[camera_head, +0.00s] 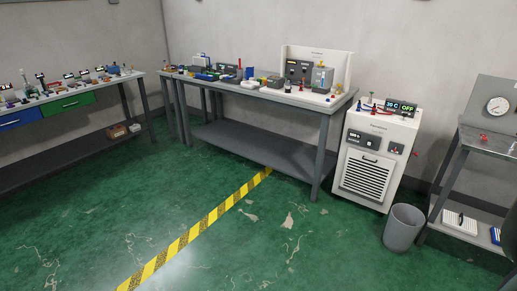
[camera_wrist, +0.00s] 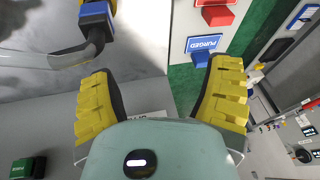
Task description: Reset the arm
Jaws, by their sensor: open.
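My gripper (camera_wrist: 160,88) shows in the wrist view with its two yellow ribbed fingers spread wide apart. It is open, and nothing is held between the fingers. The gripper does not show in the head view, so the arm's overall pose cannot be told.
In the wrist view, a grey hose with a blue fitting (camera_wrist: 96,20) is near the left finger, and a red block (camera_wrist: 217,15) is at the top. The head view shows a white chiller cabinet (camera_head: 375,160), a grey bin (camera_head: 403,228), a middle workbench (camera_head: 262,93) and open green floor.

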